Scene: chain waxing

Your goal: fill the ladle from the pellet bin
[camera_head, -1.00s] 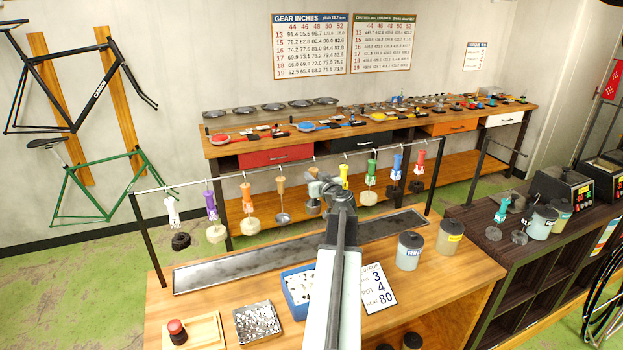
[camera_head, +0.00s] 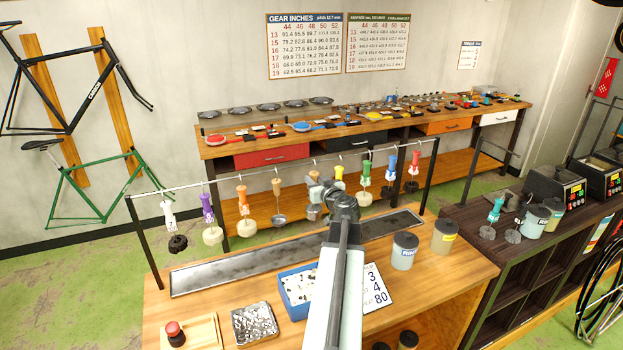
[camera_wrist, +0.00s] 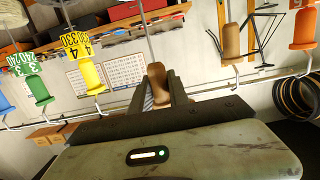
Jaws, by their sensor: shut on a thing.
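My gripper (camera_head: 322,187) is at the hanging rail, its jaws shut on the brown handle (camera_wrist: 157,85) of a hanging tool. In the head view this tool's pale metal cup (camera_head: 313,212) shows just left of my wrist, and its handle is mostly hidden. A second tan-handled ladle (camera_head: 278,188) hangs to its left, apart from my gripper. The pellet bin (camera_head: 296,313) is a blue box on the wooden bench, holding white and dark pellets. It stands below and nearer than the rail, just left of my arm.
Several coloured-handled tools hang from the rail (camera_head: 150,192) on both sides. A long metal trough (camera_head: 250,265) lies under them. A metal tray (camera_head: 255,324), red button (camera_head: 174,329), number card (camera_head: 374,286) and two pots (camera_head: 403,252) (camera_head: 445,237) stand on the bench.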

